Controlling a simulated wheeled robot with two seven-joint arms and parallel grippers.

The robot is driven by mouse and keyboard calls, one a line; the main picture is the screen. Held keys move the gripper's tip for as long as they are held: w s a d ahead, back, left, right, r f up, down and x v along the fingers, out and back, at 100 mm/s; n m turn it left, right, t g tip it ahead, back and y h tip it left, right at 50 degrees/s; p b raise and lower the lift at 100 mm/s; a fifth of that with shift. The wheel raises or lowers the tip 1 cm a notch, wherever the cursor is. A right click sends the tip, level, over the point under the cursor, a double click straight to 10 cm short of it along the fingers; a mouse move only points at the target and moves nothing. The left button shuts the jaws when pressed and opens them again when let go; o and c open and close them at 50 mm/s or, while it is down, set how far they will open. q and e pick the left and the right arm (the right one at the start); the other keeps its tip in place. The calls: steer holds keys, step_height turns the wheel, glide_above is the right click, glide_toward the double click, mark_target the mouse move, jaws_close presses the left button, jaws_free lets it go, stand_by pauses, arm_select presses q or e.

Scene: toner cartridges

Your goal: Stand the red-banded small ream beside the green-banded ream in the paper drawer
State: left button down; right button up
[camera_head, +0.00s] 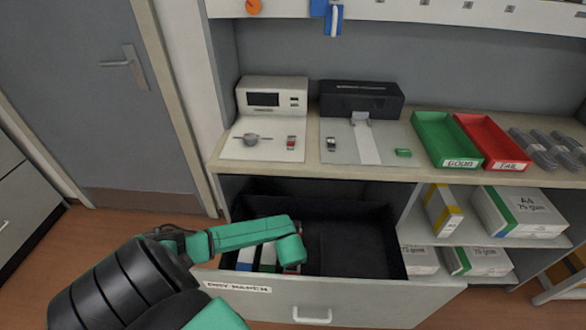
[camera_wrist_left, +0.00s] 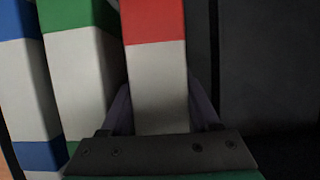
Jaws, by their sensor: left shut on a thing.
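The paper drawer (camera_head: 352,292) is pulled open, with a dark interior. My left gripper (camera_wrist_left: 160,108) is shut on the red-banded small ream (camera_wrist_left: 156,65), one finger on each side of its white body. Whether the red-banded ream rests on the drawer floor cannot be told. My right gripper is out of view.
A blue-banded ream (camera_wrist_left: 18,75) stands left of the green-banded one. The drawer's middle and right are empty. The counter (camera_head: 310,172) above holds devices, a green tray (camera_head: 432,155) and a red tray (camera_head: 497,160). Paper packs (camera_head: 518,212) lie on shelves at right.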

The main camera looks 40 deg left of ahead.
arm_select(q)
steer(key=shift+c, duration=2)
jaws_free()
steer(key=shift+r, duration=0.1)
steer(key=p+v, duration=0.1)
steer(key=v, duration=1.1)
